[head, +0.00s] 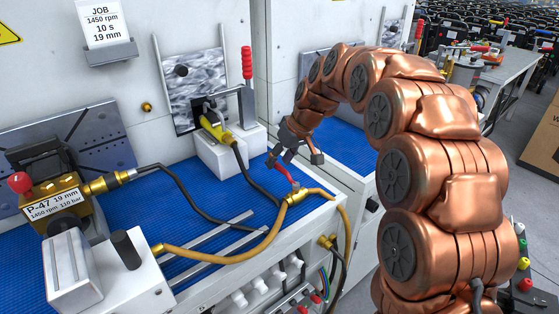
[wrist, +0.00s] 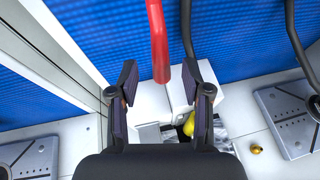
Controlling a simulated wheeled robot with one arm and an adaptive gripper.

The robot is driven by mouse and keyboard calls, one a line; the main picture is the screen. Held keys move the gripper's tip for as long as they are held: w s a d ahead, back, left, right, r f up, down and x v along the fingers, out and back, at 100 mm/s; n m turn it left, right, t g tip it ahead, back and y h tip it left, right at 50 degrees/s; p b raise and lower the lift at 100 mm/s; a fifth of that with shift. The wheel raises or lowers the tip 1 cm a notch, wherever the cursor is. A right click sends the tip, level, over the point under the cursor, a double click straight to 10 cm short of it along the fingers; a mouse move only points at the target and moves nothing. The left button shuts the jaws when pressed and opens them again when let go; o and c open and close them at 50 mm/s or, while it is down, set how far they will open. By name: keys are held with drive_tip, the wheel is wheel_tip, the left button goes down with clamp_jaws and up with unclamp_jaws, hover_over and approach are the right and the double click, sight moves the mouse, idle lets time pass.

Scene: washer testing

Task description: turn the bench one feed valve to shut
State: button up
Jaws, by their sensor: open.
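The feed valve is a brass fitting (head: 294,196) at the front edge of the blue bench, with a brass-coloured hose on it. Its red lever (head: 283,174) slants up and away from the front edge. My gripper (head: 294,160) is over the bench, fingers spread, close to the lever. In the wrist view the red lever (wrist: 158,40) comes down from the top, and its free end lies between the fingertips of my open gripper (wrist: 159,82). Gaps show on both sides, so neither finger appears to touch it. The brass body is out of the wrist view.
A brass pump block labelled P-47 (head: 58,200) with a red knob stands at the left. A white block with a yellow connector (head: 214,127) stands behind the lever. Dark cables cross the blue mat (head: 190,180). A white divider (head: 310,165) stands right of the valve.

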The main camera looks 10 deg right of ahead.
drive_tip(key=v, duration=1.1)
drive_tip(key=shift+r, duration=0.15)
drive_tip(key=s+d+f+m+g+h+p, duration=0.1)
drive_tip(key=s+f+m+p, duration=0.1)
drive_tip(key=s, duration=1.1)
drive_tip(key=s+d+f+m+g+h+p, duration=0.1)
drive_tip(key=s+d+f+g+p, duration=0.1)
drive_tip(key=s, duration=1.2)
drive_tip(key=s+d+f+m+g+h+p, duration=0.1)
drive_tip(key=s+p, duration=0.3)
drive_tip(key=s, duration=1)
drive_tip(key=shift+d+f+m+g+h, duration=0.3)
drive_tip(key=shift+d+f+m+h, duration=0.25)
drive_tip(key=shift+d+m, duration=0.25)
drive_tip(key=shift+r, duration=0.1)
